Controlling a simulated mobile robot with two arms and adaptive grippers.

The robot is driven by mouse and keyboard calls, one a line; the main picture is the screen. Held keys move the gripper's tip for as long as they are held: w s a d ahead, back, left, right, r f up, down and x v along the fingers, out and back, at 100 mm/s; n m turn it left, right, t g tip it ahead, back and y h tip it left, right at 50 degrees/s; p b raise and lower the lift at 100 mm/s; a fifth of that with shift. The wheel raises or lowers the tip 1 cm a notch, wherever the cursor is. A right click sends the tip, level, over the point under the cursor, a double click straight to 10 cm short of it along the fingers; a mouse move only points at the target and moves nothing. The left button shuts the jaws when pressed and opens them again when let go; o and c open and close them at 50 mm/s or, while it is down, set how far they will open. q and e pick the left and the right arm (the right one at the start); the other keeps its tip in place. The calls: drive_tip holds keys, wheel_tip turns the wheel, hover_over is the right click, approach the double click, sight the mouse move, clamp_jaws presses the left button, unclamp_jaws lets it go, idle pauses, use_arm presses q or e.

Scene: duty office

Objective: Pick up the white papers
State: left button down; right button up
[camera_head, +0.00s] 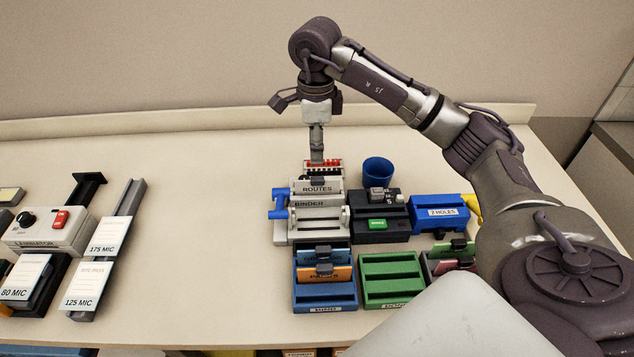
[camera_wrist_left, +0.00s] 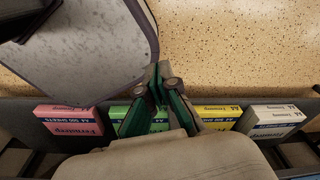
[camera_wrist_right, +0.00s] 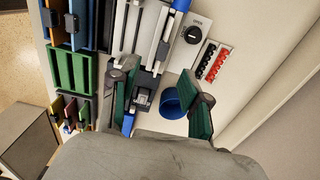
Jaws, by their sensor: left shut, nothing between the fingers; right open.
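A white paper pack (camera_wrist_left: 270,118) marked A4 lies at the right end of a row of packs in the left wrist view. Pink (camera_wrist_left: 69,119), green (camera_wrist_left: 130,115) and yellow (camera_wrist_left: 213,116) packs lie left of it. My left gripper (camera_wrist_left: 158,72) is shut and empty, apart from the white pack and left of it. It is not seen in the head view.
On the desk (camera_head: 200,180) stand a blue cup (camera_head: 378,170), a binder machine (camera_head: 282,233), a black device (camera_head: 380,222), a blue hole punch (camera_head: 438,212) and a green tray (camera_head: 391,281). Laminating items (camera_head: 100,245) are at left. The desk's middle is clear.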

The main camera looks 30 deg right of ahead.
drive_tip(key=p, duration=0.1)
hover_over(317, 178)
drive_tip(key=f, duration=0.5)
drive_tip(key=shift+s+a+f, duration=0.1)
drive_tip(key=shift+s+a, duration=0.15)
drive_tip(key=shift+s, duration=0.05)
drive_tip(key=shift+f, duration=0.25)
drive_tip(key=f+p, duration=0.3)
drive_tip(key=f, duration=0.1)
drive_tip(key=shift+w+d+f, duration=0.1)
drive_tip(key=shift+w+d, duration=0.1)
drive_tip(key=shift+d, duration=0.05)
drive_tip(key=shift+f, duration=0.45)
drive_tip(key=shift+c, duration=0.2)
use_arm(q)
drive_tip(key=r, duration=0.2)
drive_tip(key=s+r, duration=0.1)
drive_tip(key=r, duration=0.1)
drive_tip(key=shift+a+r, duration=0.1)
drive_tip(key=shift+a, duration=0.05)
use_arm(e)
clamp_jaws()
